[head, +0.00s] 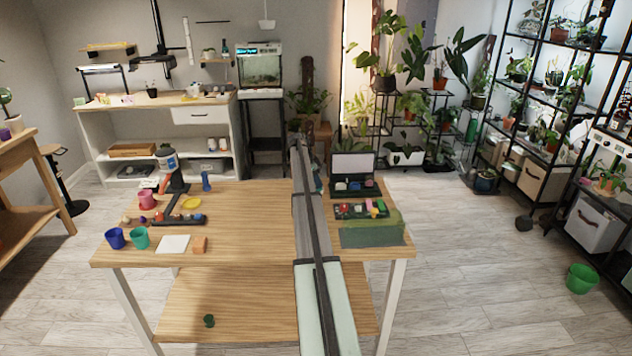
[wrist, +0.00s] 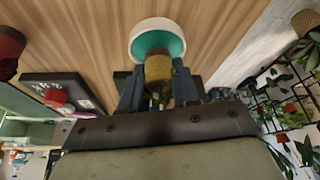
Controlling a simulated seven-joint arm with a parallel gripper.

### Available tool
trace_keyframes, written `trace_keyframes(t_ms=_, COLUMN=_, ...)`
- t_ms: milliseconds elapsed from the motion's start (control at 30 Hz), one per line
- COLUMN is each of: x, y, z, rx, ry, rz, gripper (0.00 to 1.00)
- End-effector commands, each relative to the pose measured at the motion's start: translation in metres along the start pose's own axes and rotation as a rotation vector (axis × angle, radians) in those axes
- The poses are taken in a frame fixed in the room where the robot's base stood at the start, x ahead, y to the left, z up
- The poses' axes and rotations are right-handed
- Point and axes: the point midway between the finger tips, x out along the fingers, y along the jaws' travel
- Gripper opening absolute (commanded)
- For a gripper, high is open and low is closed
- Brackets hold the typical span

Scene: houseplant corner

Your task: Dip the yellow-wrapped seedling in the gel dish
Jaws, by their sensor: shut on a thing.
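In the wrist view, my gripper (wrist: 157,92) is shut on the seedling (wrist: 158,69), whose yellow-brown wrap shows between the two dark blue fingers. A little green shows at its end nearer my wrist. The gel dish (wrist: 135,38), a round white dish with teal gel inside, is just beyond the fingertips. The far end of the wrap overlaps the dish in the picture. I cannot tell whether it touches the gel. In the head view my arm covers the gripper and seedling, and I cannot make out the dish.
A blue cup (head: 115,239), a teal cup (head: 140,239) and a white sheet (head: 173,244) are left.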

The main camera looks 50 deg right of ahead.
Motion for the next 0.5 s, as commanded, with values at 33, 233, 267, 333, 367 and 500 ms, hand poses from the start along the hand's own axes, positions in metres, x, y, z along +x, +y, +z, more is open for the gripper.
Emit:
trace_keyframes(t_ms=33, x=0.0001, y=0.0, z=0.0001, rx=0.0, ry=0.0, rz=0.0, gripper=0.02)
trace_keyframes(t_ms=233, x=0.0016, y=0.0, z=0.0006, rx=0.0, ry=0.0, rz=0.0, gripper=0.02)
trace_keyframes(t_ms=267, x=0.0019, y=0.0, z=0.0008, rx=0.0, ry=0.0, rz=0.0, gripper=0.02)
trace_keyframes(t_ms=333, x=0.0025, y=0.0, z=0.001, rx=0.0, ry=0.0, rz=0.0, gripper=0.02)
trace_keyframes(t_ms=367, x=0.0028, y=-0.0001, z=0.0012, rx=0.0, ry=0.0, rz=0.0, gripper=0.02)
trace_keyframes(t_ms=500, x=0.004, y=-0.0001, z=0.0017, rx=0.0, ry=0.0, rz=0.0, gripper=0.02)
